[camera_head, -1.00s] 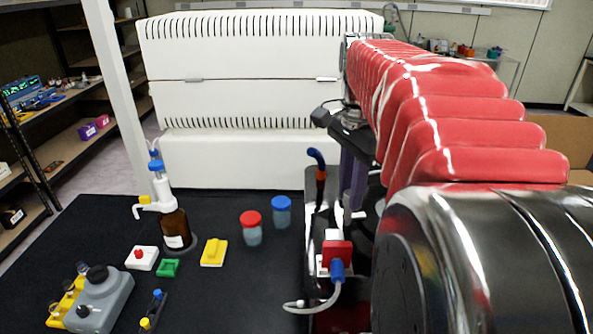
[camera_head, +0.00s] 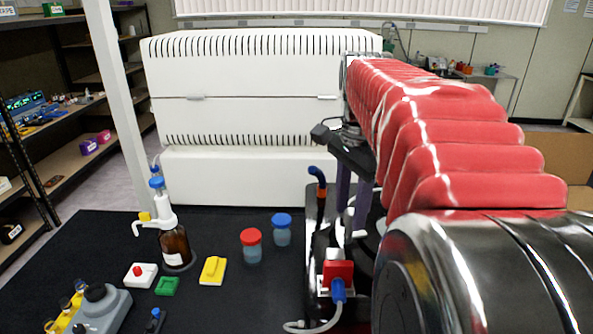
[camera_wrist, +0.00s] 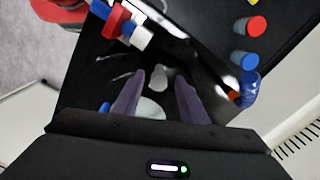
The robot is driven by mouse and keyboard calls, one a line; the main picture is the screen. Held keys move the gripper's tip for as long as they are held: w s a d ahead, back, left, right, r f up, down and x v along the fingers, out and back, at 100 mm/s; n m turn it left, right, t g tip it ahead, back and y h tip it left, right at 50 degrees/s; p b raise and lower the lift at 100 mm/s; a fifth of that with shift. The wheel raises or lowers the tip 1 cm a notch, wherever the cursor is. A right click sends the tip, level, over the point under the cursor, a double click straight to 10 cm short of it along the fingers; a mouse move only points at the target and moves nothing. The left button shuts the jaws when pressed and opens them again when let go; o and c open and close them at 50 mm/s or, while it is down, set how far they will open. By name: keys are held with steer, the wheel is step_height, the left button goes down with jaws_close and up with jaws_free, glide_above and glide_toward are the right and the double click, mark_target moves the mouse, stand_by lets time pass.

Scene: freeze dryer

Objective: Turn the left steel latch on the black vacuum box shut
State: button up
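The black vacuum box (camera_head: 318,240) stands at the right of the dark bench, largely hidden by my arm. Its glossy dark top (camera_wrist: 95,70) fills the middle of the wrist view. My gripper (camera_wrist: 158,78) points down over it, its two purple fingers apart; it also shows in the head view (camera_head: 352,218). A small pale grey metal piece (camera_wrist: 158,79) shows between the fingertips, perhaps the left latch. I cannot tell whether the fingers touch it, or how it is turned. A paler rounded shape (camera_wrist: 150,108) lies between the fingers, nearer the palm.
A red-and-white fitting (camera_head: 337,272) with a hose and a blue-topped bent tube (camera_head: 317,178) stand close to my gripper. Red-capped (camera_head: 251,246) and blue-capped (camera_head: 282,230) jars and a brown dispenser bottle (camera_head: 174,246) stand to the left. A white cabinet (camera_head: 260,95) is behind.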

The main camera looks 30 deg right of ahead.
step_height(320, 180, up, 13)
steer(key=shift+r, duration=0.2)
stand_by(0.5)
steer(key=shift+a, duration=0.1)
stand_by(0.4)
steer(key=s+a+f+n+t, duration=0.2)
steer(key=a+f+n, duration=0.7)
steer(key=a+f, duration=0.2)
steer(key=s+a+f+n+t, duration=0.2)
steer(key=a+f+n+t, duration=0.1)
steer(key=a+f+n, duration=0.7)
step_height(320, 180, down, 2)
steer(key=shift+s+a+f+n+t, duration=0.15)
steer(key=shift+s+a+n+t, duration=0.15)
steer(key=shift+a, duration=0.65)
steer(key=shift+c, duration=0.3)
